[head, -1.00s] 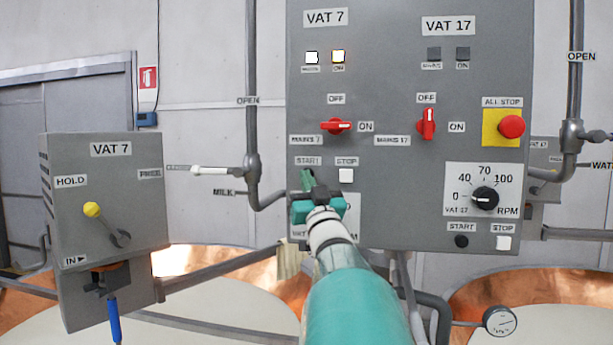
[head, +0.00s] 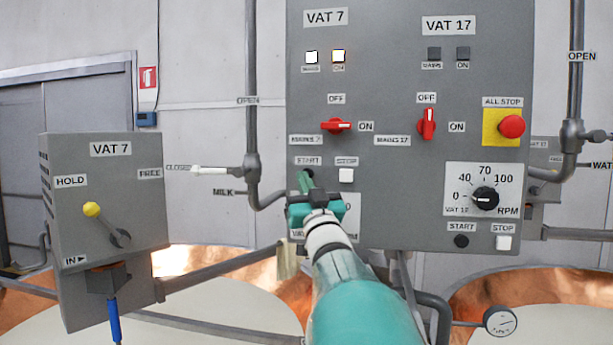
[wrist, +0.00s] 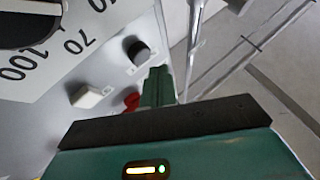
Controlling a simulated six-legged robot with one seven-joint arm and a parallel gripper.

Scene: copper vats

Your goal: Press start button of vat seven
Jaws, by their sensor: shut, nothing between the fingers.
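The grey control panel (head: 385,215) carries a VAT 7 column on its left. The black round start button (head: 309,173) of vat seven sits below its START label, partly covered by my fingers. It shows whole in the wrist view (wrist: 139,51). My gripper (head: 304,174) is shut and empty, its green fingertips just left of the button in the head view. In the wrist view the fingertips (wrist: 158,72) point beside the button; I cannot tell whether they touch the panel. The red mains 7 switch (head: 337,126) points toward ON.
The white stop button (head: 346,175) is close on the right, and the vat 7 dial plate (head: 351,209) is mostly hidden behind my gripper. The vat 17 controls (head: 485,198) and a red all-stop button (head: 511,126) are farther right. A valve box (head: 105,200) and pipes stand left.

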